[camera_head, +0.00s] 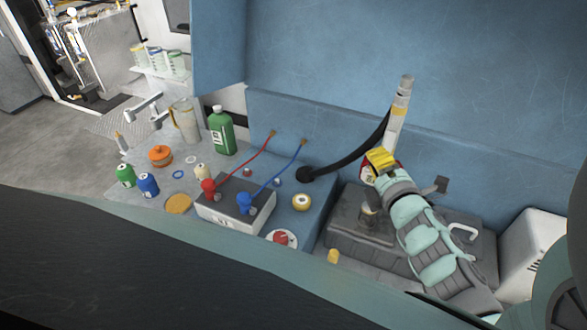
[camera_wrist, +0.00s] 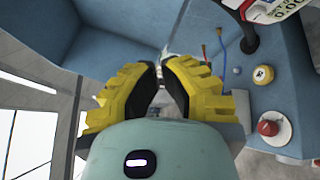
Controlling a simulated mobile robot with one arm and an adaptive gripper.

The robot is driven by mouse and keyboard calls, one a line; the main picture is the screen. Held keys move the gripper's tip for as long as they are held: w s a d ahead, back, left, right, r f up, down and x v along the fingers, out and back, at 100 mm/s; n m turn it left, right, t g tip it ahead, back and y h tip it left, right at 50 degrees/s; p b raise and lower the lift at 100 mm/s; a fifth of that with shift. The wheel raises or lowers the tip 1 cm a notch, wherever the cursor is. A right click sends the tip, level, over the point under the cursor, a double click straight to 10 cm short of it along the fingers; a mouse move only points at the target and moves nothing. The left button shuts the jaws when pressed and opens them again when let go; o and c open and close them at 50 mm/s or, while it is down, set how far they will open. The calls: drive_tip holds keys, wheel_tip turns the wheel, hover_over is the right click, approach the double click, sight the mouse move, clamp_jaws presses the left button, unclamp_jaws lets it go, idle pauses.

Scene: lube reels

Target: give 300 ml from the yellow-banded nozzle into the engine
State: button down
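The pale nozzle (camera_head: 397,112) with a yellowish band stands nearly upright in front of the blue wall in the head view, with a black hose (camera_head: 352,162) behind it. My gripper (camera_head: 380,160) has yellow fingers at its lower end. In the wrist view my gripper (camera_wrist: 160,70) has its fingertips close together with a narrow dark gap; whether they grip the nozzle is unclear. A white meter display (camera_wrist: 268,10) with red edging and zeros is at the upper right. The grey engine block (camera_head: 345,228), with a short filler neck (camera_head: 370,216), lies below, partly hidden by my arm.
A grey box (camera_head: 235,215) with red and blue leads stands left of the engine. A white box (camera_head: 530,250) stands at right.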

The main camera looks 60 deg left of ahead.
sight(388, 149)
drive_tip(key=w+a+f+b, duration=0.1)
drive_tip(key=w+a+f, duration=0.1)
drive_tip(key=w+a, duration=0.2)
drive_tip(key=w, duration=0.3)
drive_tip(key=shift+a+f, duration=0.25)
drive_tip(key=shift+f, duration=0.15)
drive_tip(key=c, duration=1.6)
unclamp_jaws()
clamp_jaws()
drive_tip(key=shift+d, duration=0.1)
drive_tip(key=shift+w+f, duration=0.1)
drive_tip(key=shift+w, duration=0.05)
